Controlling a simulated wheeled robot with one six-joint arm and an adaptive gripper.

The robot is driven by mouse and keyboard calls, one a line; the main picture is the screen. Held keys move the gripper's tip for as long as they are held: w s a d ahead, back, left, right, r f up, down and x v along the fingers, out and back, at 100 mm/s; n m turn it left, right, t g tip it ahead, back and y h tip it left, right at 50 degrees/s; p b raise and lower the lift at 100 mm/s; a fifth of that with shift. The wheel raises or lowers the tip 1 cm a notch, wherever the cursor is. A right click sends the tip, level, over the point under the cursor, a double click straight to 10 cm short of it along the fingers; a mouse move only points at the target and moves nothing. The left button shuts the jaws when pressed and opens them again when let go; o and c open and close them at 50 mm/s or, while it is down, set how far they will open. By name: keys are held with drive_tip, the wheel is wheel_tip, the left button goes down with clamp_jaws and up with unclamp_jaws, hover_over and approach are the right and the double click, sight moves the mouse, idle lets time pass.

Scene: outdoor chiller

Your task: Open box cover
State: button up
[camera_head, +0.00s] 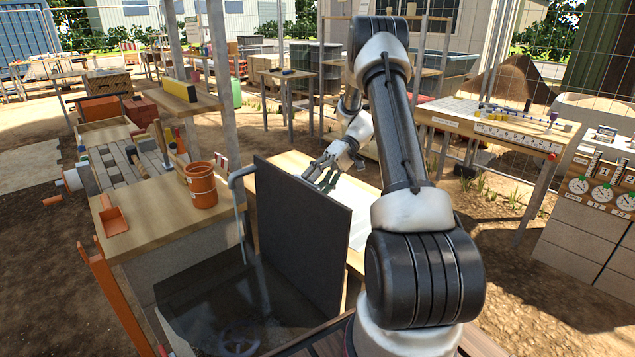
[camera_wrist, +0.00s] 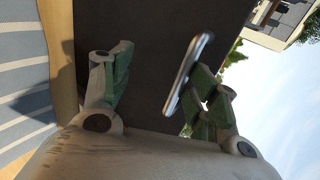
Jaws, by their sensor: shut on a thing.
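The box cover (camera_head: 300,235) is a dark grey panel. It stands nearly upright at the right side of the open box (camera_head: 185,290), whose dark inside shows a valve wheel (camera_head: 240,340). My gripper (camera_head: 322,175) is at the cover's upper part, on its far side. In the wrist view the dark cover (camera_wrist: 140,20) fills the middle. The handle is hidden in the head view.
A grey pipe (camera_head: 240,205) rises beside the cover. A light-topped table (camera_head: 360,200) stands behind the cover.

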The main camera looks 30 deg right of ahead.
drive_tip(key=shift+f, duration=0.15)
drive_tip(key=shift+d, duration=0.3)
drive_tip(key=shift+c, duration=0.6)
drive_tip(key=v, duration=1.1)
drive_tip(key=shift+w+d+r, duration=0.1)
drive_tip(key=shift+d+r, duration=0.05)
drive_tip(key=shift+r, duration=0.25)
